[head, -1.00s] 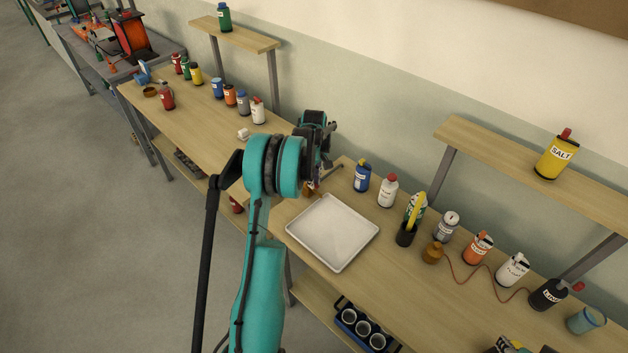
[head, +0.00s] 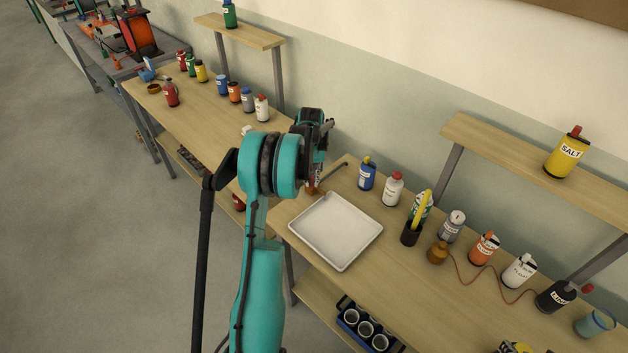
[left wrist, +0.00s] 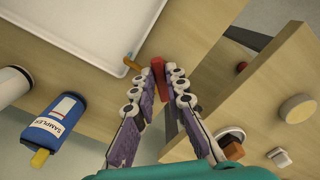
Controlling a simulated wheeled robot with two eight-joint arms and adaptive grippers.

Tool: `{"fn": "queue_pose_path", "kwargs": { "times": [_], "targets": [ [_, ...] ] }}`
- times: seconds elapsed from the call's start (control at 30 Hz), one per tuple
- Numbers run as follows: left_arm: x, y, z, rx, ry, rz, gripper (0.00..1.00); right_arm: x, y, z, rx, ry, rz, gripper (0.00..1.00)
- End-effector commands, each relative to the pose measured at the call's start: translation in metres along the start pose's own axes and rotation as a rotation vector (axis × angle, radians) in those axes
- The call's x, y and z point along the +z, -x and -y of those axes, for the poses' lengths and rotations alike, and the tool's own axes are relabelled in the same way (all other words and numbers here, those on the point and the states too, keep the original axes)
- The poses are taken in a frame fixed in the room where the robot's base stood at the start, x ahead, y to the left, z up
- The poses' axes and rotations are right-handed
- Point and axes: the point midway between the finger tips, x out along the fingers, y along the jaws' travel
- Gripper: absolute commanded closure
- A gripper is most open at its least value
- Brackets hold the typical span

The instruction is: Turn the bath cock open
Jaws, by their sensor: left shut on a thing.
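My left gripper (left wrist: 158,80) has purple-padded fingers closed around a small red piece, which looks like the bath cock's handle (left wrist: 158,67). A small orange-brown fitting (left wrist: 131,60) shows beside it, close to the edge of the white tray (left wrist: 75,25). In the head view my left gripper (head: 315,178) reaches down just behind the tray's (head: 336,232) upper left corner, and its wrist hides most of the cock. How far the handle is turned cannot be told. My right gripper is not in view.
A blue bottle (head: 367,174) and a white bottle (head: 393,189) stand right of the gripper. A thin grey rod (head: 334,172) lies close by. Several bottles line the bench behind.

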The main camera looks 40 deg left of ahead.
Motion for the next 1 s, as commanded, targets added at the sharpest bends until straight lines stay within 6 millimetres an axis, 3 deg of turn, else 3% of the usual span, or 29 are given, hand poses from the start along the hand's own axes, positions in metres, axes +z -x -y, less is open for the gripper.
{"fn": "queue_pose_path", "kwargs": {
  "times": [0.5,1.0],
  "targets": [
    [-0.003,0.000,0.013,0.000,-0.423,-0.001,1.00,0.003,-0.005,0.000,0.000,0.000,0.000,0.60],
    [-0.005,0.000,0.016,-0.001,-0.569,-0.001,1.00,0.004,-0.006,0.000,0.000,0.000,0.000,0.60]
  ]
}}
